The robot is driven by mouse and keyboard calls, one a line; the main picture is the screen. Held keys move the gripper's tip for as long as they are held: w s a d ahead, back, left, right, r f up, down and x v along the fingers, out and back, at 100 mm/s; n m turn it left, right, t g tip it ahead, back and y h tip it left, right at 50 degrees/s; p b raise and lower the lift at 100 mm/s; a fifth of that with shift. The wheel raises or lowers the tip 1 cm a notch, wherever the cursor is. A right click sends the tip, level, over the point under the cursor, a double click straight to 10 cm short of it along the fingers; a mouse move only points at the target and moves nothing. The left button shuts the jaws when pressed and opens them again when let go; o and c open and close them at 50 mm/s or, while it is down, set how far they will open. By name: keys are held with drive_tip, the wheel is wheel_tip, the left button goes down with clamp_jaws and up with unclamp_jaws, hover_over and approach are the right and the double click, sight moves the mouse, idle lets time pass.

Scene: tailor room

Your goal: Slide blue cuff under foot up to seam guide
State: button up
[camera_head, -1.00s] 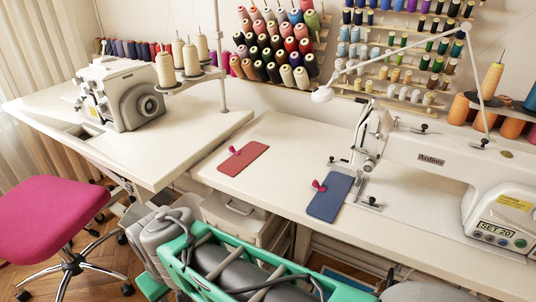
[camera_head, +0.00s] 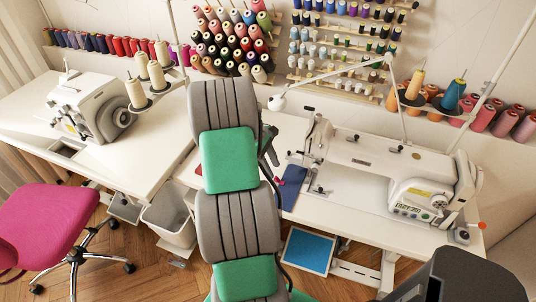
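The blue cuff (camera_head: 293,192) lies flat on the sewing table at the left of the white sewing machine (camera_head: 355,152), with a dark pink clip (camera_head: 281,181) at its left edge. Its far end is close to the needle area (camera_head: 310,168); whether it is under the foot is too small to tell. A small metal piece with a dark knob (camera_head: 319,190), perhaps the seam guide, sits just right of the cuff. My gripper (camera_head: 270,152) shows as a dark shape beyond my grey and green arm, up and left of the cuff. Its fingers are mostly hidden.
My arm covers the middle of the view and most of the red cuff (camera_head: 198,196). A white serger (camera_head: 95,108) stands on the left table. A thin lamp arm (camera_head: 340,72) crosses above the machine. The table's front right strip (camera_head: 360,212) is clear.

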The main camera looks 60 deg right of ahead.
sight(277, 177)
drive_tip(key=x, duration=0.5)
drive_tip(key=shift+w, duration=0.1)
clamp_jaws()
idle(0.4)
